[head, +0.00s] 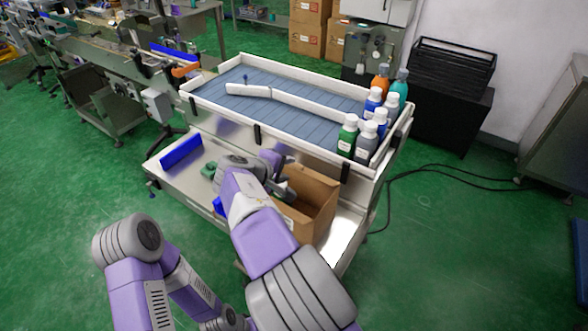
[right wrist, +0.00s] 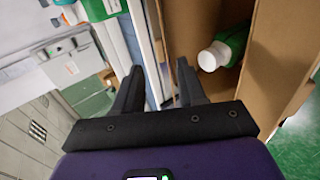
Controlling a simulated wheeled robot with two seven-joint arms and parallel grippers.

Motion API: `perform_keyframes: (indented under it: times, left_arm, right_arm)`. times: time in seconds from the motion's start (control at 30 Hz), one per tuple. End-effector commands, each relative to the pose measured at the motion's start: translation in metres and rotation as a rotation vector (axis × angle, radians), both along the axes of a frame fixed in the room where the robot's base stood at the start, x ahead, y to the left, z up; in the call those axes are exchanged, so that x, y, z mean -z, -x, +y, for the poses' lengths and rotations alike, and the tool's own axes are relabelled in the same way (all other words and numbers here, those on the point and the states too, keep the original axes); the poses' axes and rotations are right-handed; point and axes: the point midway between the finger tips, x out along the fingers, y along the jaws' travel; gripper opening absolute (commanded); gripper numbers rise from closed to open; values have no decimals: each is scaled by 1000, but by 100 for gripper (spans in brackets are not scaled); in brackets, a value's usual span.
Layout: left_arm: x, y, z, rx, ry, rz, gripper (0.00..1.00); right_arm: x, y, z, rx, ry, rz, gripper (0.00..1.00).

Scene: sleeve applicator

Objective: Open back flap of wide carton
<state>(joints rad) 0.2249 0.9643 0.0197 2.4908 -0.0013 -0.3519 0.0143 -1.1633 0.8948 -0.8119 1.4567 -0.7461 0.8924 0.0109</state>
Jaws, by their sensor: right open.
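The open brown carton (head: 318,188) stands on the lower white shelf of the bench, partly hidden by my right arm. In the right wrist view, its cardboard wall (right wrist: 284,55) is on the right, and a green bottle with a white cap (right wrist: 214,55) lies inside. My right gripper (head: 277,168) is at the carton's back left side, open. In the right wrist view its two dark fingers (right wrist: 158,88) straddle the line of the carton's near edge; I cannot tell whether they touch it. Which flap is beside them is unclear. My left arm is at the lower left; its gripper does not show.
Several bottles (head: 366,130) stand at the right end of the blue slatted upper conveyor (head: 300,118), above the carton. A white guide rail (head: 310,105) crosses it. A blue bar (head: 181,150) lies on the lower shelf at left. Green floor in front is free.

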Motion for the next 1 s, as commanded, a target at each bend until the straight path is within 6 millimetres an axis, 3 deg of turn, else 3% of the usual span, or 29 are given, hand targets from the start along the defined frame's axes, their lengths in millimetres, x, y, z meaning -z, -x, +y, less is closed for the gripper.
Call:
perform_keyframes:
  times: [0.3, 0.7, 1.0]
  left_arm:
    - [15, 0, 0, 0, 0, 0, 84]
    - [16, 0, 0, 0, 0, 0, 84]
    - [16, 0, 0, 0, 0, 0, 84]
  right_arm:
    - [30, -32, -24, 2, 1, 1, 40]
    - [34, -38, -28, -1, 1, 0, 40]
    - [34, -38, -28, 0, 1, 1, 0]
